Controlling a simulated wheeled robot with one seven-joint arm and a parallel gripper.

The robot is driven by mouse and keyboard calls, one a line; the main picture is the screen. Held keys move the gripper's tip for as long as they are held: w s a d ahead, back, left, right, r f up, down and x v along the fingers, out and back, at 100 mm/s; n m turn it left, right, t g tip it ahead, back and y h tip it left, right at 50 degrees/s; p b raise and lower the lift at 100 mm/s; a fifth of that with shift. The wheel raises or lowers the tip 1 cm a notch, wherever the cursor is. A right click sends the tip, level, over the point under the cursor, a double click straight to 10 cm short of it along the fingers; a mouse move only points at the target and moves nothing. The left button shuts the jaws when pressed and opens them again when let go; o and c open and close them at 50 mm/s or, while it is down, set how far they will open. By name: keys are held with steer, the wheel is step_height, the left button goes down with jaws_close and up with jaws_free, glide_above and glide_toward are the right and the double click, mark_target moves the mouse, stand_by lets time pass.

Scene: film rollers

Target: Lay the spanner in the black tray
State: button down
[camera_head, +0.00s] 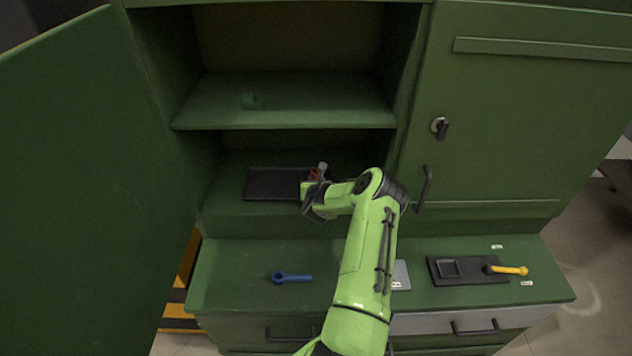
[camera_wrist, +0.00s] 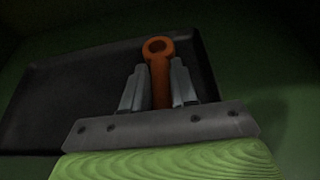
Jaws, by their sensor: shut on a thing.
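My gripper (camera_wrist: 158,84) is shut on an orange spanner (camera_wrist: 159,50), its ring end sticking out beyond the fingers in the wrist view. In the head view, the orange of the spanner (camera_head: 313,175) shows beside the grey fingertip, mostly hidden by my gripper (camera_head: 318,174). A flat black tray (camera_head: 262,184) lies in the cabinet's lower compartment, to the left of my gripper. In the wrist view, the black tray (camera_wrist: 70,90) lies behind the spanner and to its left. The spanner overlaps the tray's right part in that view; I cannot tell whether they touch.
On the bench lie a blue tool (camera_head: 292,277), a second black tray (camera_head: 490,281) with a square holder, and a yellow-handled tool (camera_head: 510,270). The open cabinet door (camera_head: 70,190) stands at left.

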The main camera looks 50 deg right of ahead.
steer(key=shift+f, duration=0.15)
steer(key=c, duration=0.9)
jaws_free()
